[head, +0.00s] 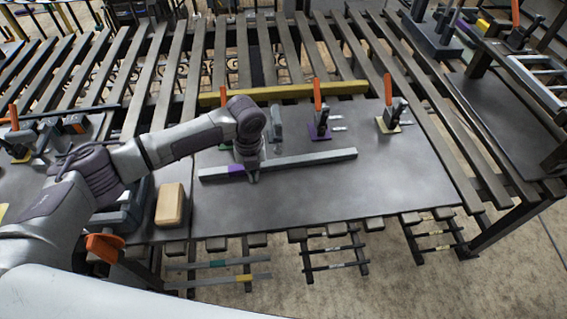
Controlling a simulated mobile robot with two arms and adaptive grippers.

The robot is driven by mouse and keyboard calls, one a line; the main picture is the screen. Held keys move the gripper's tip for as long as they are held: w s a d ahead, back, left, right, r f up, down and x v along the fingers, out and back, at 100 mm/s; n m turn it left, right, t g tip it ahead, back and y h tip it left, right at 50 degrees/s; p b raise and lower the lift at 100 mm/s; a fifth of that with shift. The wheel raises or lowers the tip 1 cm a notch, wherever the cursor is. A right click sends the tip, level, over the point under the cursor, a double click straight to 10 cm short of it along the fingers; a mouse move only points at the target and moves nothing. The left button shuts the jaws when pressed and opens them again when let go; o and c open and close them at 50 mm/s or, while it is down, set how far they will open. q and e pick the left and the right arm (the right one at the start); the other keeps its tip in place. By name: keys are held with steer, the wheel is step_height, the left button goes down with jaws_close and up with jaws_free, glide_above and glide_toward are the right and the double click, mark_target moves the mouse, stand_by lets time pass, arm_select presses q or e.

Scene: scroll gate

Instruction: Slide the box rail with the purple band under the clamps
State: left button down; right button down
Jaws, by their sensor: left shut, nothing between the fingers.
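The grey box rail (310,160) lies on the dark table plate, slanting slightly up to the right. Its purple band (236,169) is left of its middle. My left gripper (253,178) points down at the rail just right of the band. It is shut with nothing between its fingers, and covers a short piece of the rail; contact cannot be told. Behind the rail stand a clamp with a purple base (319,131) and a clamp with a yellow base (389,126), both with orange handles. Another orange handle (223,95) shows behind my left arm. My right gripper is out of view.
A long yellow bar (300,91) runs behind the clamps. A tan block (171,204) stands at the plate's left front. The plate (350,200) is clear in front of the rail and to its right. Slatted racks surround it.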

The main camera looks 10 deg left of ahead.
arm_select(q)
steer(key=shift+w+a+b, duration=0.3)
steer(key=shift+w+b, duration=0.25)
steer(key=shift+w, duration=0.45)
steer(key=shift+w+a+b, duration=0.3)
steer(key=shift+w+b, duration=0.25)
steer(key=shift+w, duration=0.4)
steer(key=shift+s, duration=0.1)
steer(key=shift+s+d+r+p, duration=0.1)
steer(key=shift+s+d+p, duration=0.15)
steer(key=shift+s+p, duration=0.65)
steer(key=shift+s+d+p, duration=0.1)
steer(key=shift+s+p, duration=0.15)
steer(key=shift+p, duration=0.15)
step_height(320, 180, up, 8)
steer(key=p, duration=0.7)
